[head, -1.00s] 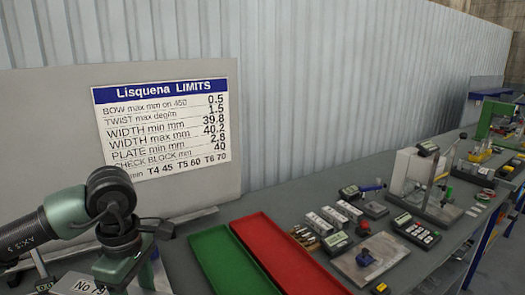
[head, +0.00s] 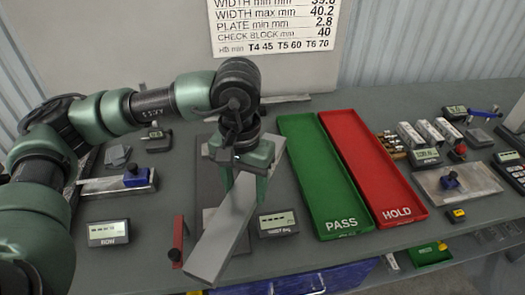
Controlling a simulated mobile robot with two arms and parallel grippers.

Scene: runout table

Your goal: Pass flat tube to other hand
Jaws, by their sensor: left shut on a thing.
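The flat tube (head: 223,238) is a long, pale grey bar in the head view. It runs slanted from beside the green tray down to the table's front edge. My left gripper (head: 243,188) comes down over it from above and is shut on it near its middle, with a finger on each side. Part of the tube's upper face is hidden by the gripper. I cannot tell whether the tube rests on the table or is slightly raised. My right gripper is not in view.
The green PASS tray (head: 322,180) and red HOLD tray (head: 375,175) lie right of the tube. A BOW display (head: 108,233) and another display (head: 278,223) flank its near end. Gauges and blocks crowd the right.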

